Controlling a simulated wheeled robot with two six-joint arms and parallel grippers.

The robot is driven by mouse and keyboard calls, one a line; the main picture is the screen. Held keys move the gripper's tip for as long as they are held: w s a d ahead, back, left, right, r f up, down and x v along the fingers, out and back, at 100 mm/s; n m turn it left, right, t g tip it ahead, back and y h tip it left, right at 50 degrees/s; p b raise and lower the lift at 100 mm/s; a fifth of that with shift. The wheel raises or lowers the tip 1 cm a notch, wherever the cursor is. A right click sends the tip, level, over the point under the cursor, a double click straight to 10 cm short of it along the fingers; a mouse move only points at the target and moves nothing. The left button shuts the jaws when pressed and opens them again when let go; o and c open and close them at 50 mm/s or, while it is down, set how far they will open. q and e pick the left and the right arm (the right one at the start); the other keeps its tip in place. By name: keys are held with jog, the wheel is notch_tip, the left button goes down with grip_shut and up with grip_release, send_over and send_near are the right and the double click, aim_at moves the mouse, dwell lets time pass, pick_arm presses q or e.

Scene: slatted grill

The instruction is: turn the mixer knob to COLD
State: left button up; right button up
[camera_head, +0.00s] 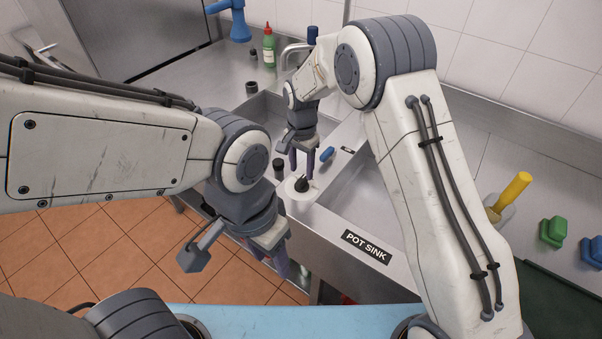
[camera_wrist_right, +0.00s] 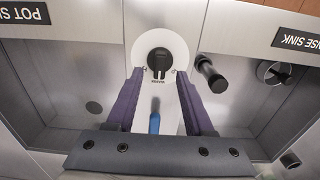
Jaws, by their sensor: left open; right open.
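The mixer knob (camera_head: 301,184) is black and sits on a round white dial plate (camera_head: 291,194) on the strip between the two sinks. In the right wrist view the knob (camera_wrist_right: 158,60) appears to point toward a small label reading WARM on the dial (camera_wrist_right: 143,41). My right gripper (camera_head: 302,176) is open above the knob. In its wrist view the purple fingertips (camera_wrist_right: 160,73) are spread to either side of the knob's lower part; I cannot tell whether they touch. My left gripper (camera_head: 281,268) is open and empty, low in front of the counter, away from the knob.
A black cylindrical handle (camera_wrist_right: 210,73) stands beside the dial. A blue item (camera_head: 327,154) lies behind the knob. The POT SINK label (camera_head: 366,246) is on the front edge. A yellow-handled tool (camera_head: 512,193) and green block (camera_head: 556,232) lie right. A faucet (camera_head: 290,50) stands behind.

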aim_at(302, 178)
jog(key=shift+f+p, duration=0.3)
jog(key=shift+f, duration=1.55)
grip_shut()
jog(key=shift+n, duration=0.3)
jog(key=n+b, duration=0.1)
jog(key=n, duration=1)
jog(key=shift+r+n+b, duration=0.1)
jog(key=shift+n+b, duration=0.2)
jog(key=shift+b, duration=0.05)
jog(key=shift+w, duration=0.1)
